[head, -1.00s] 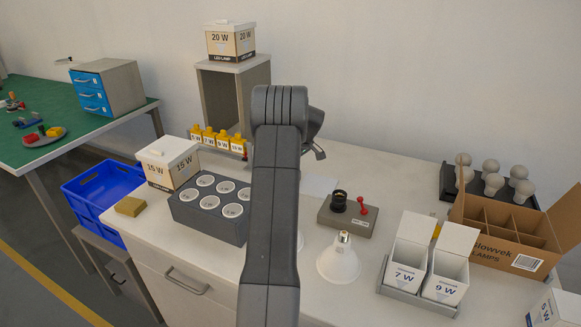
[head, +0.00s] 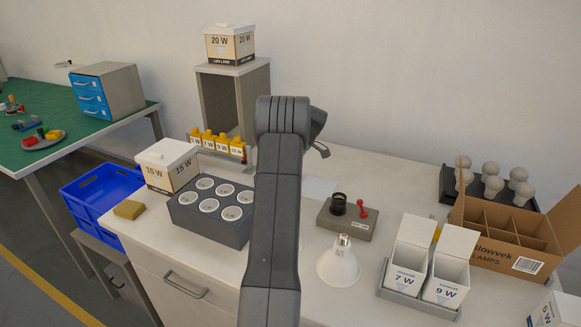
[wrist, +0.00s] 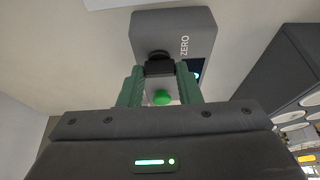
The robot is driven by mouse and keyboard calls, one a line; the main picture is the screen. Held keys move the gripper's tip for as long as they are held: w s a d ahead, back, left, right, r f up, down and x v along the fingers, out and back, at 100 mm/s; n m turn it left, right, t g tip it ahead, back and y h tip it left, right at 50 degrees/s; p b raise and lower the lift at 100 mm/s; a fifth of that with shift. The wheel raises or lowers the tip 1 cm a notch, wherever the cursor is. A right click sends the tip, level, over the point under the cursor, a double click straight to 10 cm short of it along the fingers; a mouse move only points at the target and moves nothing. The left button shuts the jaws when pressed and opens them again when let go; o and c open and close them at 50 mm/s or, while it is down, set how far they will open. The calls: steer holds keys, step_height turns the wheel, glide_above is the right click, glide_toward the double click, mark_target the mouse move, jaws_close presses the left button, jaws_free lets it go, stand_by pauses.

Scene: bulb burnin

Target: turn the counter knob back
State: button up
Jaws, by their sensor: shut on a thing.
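In the wrist view, the counter (wrist: 185,28) is a grey box with the word ZERO on its face. A black knob (wrist: 158,63) sticks out of it toward me. The green fingers of my gripper (wrist: 159,72) are closed on the knob, one on each side. A small green ball (wrist: 162,97) shows between the fingers, nearer to me. A dark display with a lit spot (wrist: 196,72) is partly hidden behind the right finger. In the head view my arm hides the counter and the knob.
A lamp tray with round sockets (head: 178,212) stands left of my arm. A test base with a red lever (head: 345,228), a white reflector bulb (head: 338,265) and two open boxes (head: 400,283) stand right. A grey open cabinet (head: 254,95) stands behind.

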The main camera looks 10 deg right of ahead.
steer(key=o, duration=1)
steer(key=v, duration=1.3)
steer(key=shift+d+r, duration=0.1)
steer(key=shift+r, duration=0.3)
steer(key=x, duration=1.4)
steer(key=shift+s, duration=0.1)
steer(key=shift+r, duration=0.1)
